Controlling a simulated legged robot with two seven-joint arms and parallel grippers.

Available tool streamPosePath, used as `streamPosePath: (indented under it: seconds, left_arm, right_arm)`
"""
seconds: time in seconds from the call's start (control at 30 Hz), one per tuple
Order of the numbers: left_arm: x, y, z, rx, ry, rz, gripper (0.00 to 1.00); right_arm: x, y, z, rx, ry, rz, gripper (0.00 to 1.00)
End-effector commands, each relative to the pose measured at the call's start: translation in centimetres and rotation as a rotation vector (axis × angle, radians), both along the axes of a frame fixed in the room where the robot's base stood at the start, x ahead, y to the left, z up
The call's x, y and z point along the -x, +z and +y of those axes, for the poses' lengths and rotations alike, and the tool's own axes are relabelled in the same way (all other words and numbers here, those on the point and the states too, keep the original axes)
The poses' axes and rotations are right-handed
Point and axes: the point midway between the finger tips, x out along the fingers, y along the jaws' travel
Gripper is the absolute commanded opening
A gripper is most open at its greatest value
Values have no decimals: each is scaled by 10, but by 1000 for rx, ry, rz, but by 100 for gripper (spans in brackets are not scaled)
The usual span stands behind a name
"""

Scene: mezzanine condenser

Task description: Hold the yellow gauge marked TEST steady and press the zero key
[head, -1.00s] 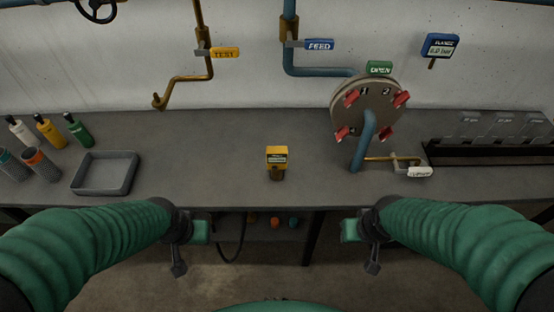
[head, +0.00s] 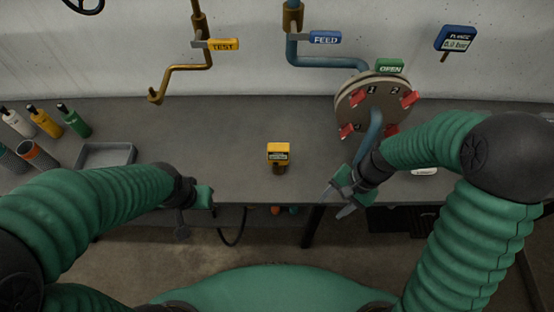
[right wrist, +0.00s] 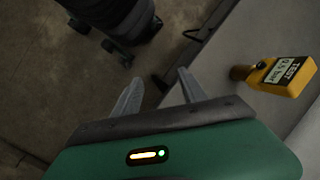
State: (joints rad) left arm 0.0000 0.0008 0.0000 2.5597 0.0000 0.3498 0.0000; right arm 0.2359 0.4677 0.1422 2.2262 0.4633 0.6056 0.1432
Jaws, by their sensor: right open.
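The yellow gauge (head: 278,153) stands upright on a short brown stem, near the front of the grey bench. It also shows in the right wrist view (right wrist: 284,74), with a TEST label and a small display. I cannot make out the zero key. My right gripper (head: 335,202) is open and empty, to the right of the gauge and nearer to me, at the bench's front edge. Its two spread fingers show in the right wrist view (right wrist: 158,92). My left gripper (head: 203,197) is at the front edge, left of the gauge and apart from it; its fingers are not clear.
A brown pipe (head: 172,72) with a yellow TEST tag (head: 223,45) and a blue FEED pipe (head: 325,63) run along the wall. A round flange (head: 352,108) with red clamps stands right of the gauge. A grey tray (head: 104,156) and bottles are left. Bench around the gauge is clear.

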Motion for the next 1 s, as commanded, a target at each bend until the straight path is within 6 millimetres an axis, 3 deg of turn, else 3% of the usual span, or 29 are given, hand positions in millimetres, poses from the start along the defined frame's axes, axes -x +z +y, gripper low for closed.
streamPosePath:
  seconds: [0.03, 0.2, 0.4, 0.5, 0.67, 1.0]
  left_arm:
    - [0, -9, 0, 0, 0, 0, 36]
    - [0, -22, 0, 0, 0, 0, 36]
    - [0, -32, 0, 0, 0, 0, 36]
    - [0, -33, 0, 0, 0, 0, 36]
    - [0, -37, 0, 0, 0, 0, 36]
    - [0, -59, 0, 0, 0, 0, 36]
  right_arm:
    - [-9, -22, 10, -88, -117, 73, 50]
    - [-56, -56, 49, -437, -517, 293, 50]
    - [-123, -69, 59, -811, -865, 460, 50]
    - [-142, -70, 54, -910, -949, 495, 50]
    - [-151, -71, 59, -950, -978, 505, 50]
    - [-165, -91, 110, -945, -974, 506, 50]
